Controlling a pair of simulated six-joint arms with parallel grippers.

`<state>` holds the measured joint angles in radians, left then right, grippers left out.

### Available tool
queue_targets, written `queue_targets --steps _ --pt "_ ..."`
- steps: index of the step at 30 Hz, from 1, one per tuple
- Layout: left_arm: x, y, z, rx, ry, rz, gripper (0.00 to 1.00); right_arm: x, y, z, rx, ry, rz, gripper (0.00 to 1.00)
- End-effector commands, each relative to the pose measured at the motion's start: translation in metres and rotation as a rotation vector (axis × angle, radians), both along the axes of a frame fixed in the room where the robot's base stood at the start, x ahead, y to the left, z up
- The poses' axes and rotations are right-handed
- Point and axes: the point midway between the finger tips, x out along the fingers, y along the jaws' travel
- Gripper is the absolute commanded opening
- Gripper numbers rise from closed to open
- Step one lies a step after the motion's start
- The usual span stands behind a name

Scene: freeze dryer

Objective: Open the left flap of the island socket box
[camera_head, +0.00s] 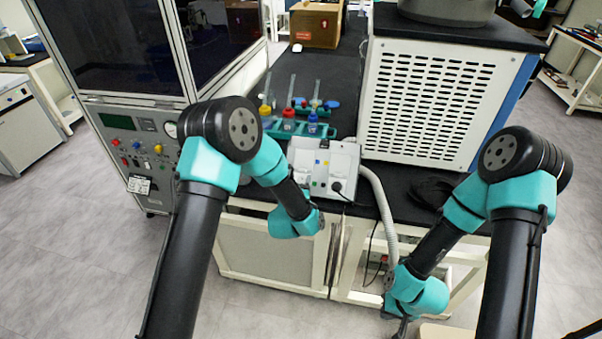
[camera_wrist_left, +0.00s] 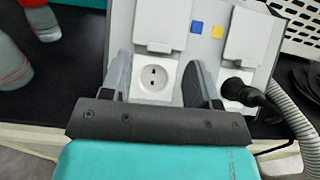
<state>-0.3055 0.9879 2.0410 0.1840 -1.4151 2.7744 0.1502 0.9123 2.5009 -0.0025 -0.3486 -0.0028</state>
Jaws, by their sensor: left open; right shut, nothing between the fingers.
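The island socket box (camera_head: 325,157) is a grey-white box at the front edge of the black counter. In the left wrist view, its left flap (camera_wrist_left: 163,22) stands raised above a white round two-hole socket (camera_wrist_left: 154,79). The right flap (camera_wrist_left: 247,38) is also raised, and a black plug (camera_wrist_left: 243,92) sits in the socket below it. My left gripper (camera_wrist_left: 157,68) is open, its dark fingers on either side of the left socket, below the flap; I cannot tell whether they touch. My right gripper (camera_head: 402,326) is shut and empty, low before the cabinet, its fingertips barely visible.
A grey corrugated hose (camera_head: 382,200) runs down beside the box. Behind it stands a teal rack (camera_head: 325,133) with coloured-cap bottles. A large vented white unit (camera_head: 430,100) stands to the right. A freeze dryer cabinet (camera_head: 140,150) stands at left.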

Motion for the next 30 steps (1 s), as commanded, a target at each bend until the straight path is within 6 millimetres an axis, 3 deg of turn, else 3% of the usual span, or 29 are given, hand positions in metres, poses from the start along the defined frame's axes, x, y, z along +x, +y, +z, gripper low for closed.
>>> queue_targets --steps 7,19,30 --pt "0.032 -0.004 0.0 0.001 -0.001 0.0 0.55 0.0 0.0 0.0 0.0 0.0 0.0 0.0" --pt "0.038 -0.005 0.0 0.001 0.0 -0.001 0.54 0.0 0.0 0.0 0.0 0.0 0.0 0.0" --pt "0.037 -0.005 0.0 0.001 0.0 -0.001 0.19 0.0 0.0 0.0 0.0 0.0 0.0 0.0"
